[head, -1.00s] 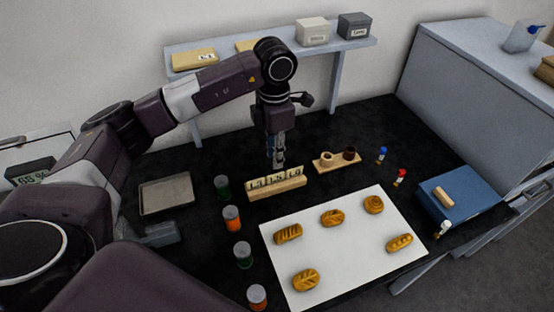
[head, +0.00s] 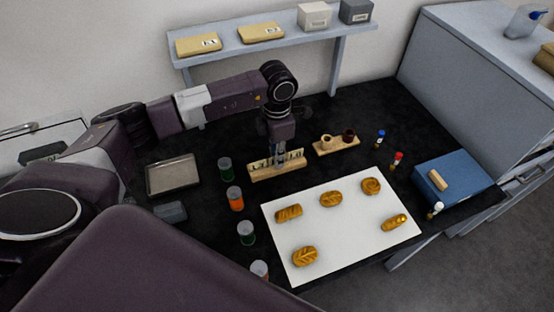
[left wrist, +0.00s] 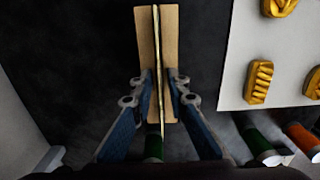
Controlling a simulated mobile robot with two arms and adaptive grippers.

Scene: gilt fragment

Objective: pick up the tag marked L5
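A wooden rack (head: 263,175) stands on the black worktop with a row of upright, pale marked tags in it. Part of the marking shows on the left tag (head: 259,165); my fingers cover the middle of the row, so I cannot read a tag marked L5 there. My left gripper (head: 279,161) points down at the middle of the rack. In the left wrist view its two fingertips (left wrist: 161,82) are on either side of the thin tag row (left wrist: 157,40), with gaps visible, above the rack's wood (left wrist: 147,35). My right gripper is not in view.
A white board (head: 345,238) with several bread pieces lies in front of the rack. Several lidded jars (head: 235,199) stand to its left, beside a grey tray (head: 172,175). A small wooden holder (head: 336,146) with two cups is close right. A shelf (head: 275,42) runs behind.

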